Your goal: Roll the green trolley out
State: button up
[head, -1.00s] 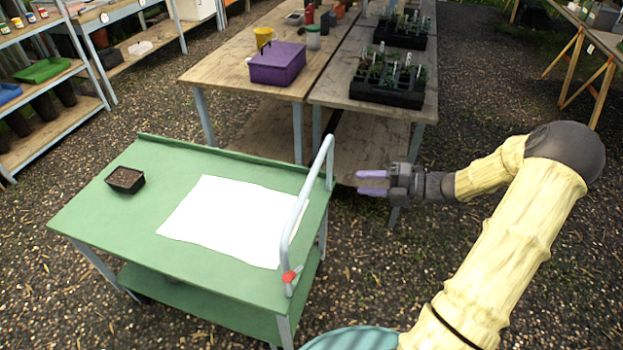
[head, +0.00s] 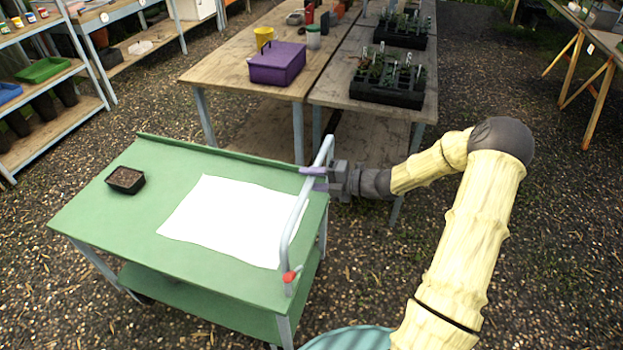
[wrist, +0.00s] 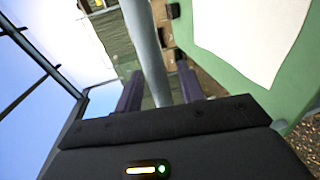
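The green trolley (head: 120,208) stands on the gravel, with a grey tubular push handle (head: 290,232) along its right end. A white sheet (head: 231,217) and a small black pot of soil (head: 125,180) lie on its top. My gripper (head: 314,179) is at the far part of the handle, its purple fingers reaching on either side of the bar. In the wrist view the handle bar (wrist: 147,52) runs between the two fingers (wrist: 159,92), with gaps visible beside it, so the gripper looks open around the bar. A red part (head: 290,277) sits at the handle's near foot.
Shelving (head: 50,125) stands at the left. Gravel is open to the right and in front of the trolley.

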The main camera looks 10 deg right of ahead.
jog(key=shift+c, duration=0.2)
grip_shut()
